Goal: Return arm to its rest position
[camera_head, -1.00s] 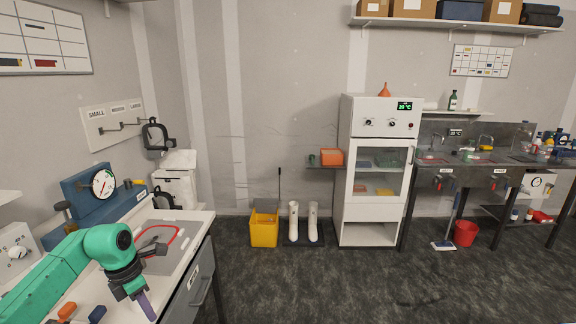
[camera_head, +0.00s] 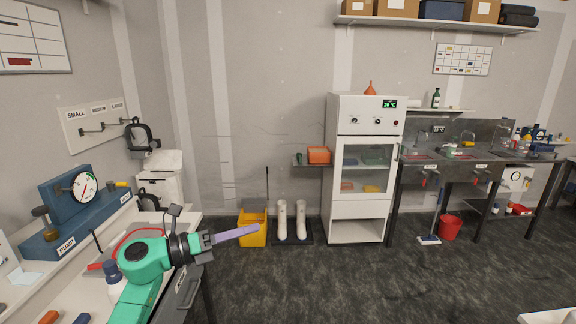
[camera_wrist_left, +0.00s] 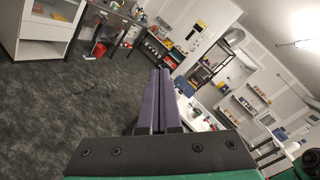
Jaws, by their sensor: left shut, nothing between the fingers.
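My left arm is green and comes in at the lower left of the head view. Its gripper (camera_head: 236,234) has purple fingers that point right, past the bench's right edge, over the dark floor. In the left wrist view the purple fingers (camera_wrist_left: 158,90) lie side by side, shut, with nothing between them. My right gripper does not show in either view.
The white bench (camera_head: 75,285) stands at the left with a blue pump (camera_head: 75,215) and a dark-capped bottle (camera_head: 114,277). A yellow bucket (camera_head: 252,228) and white boots (camera_head: 291,220) stand on the floor beside a white cabinet (camera_head: 358,228). The floor at centre is clear.

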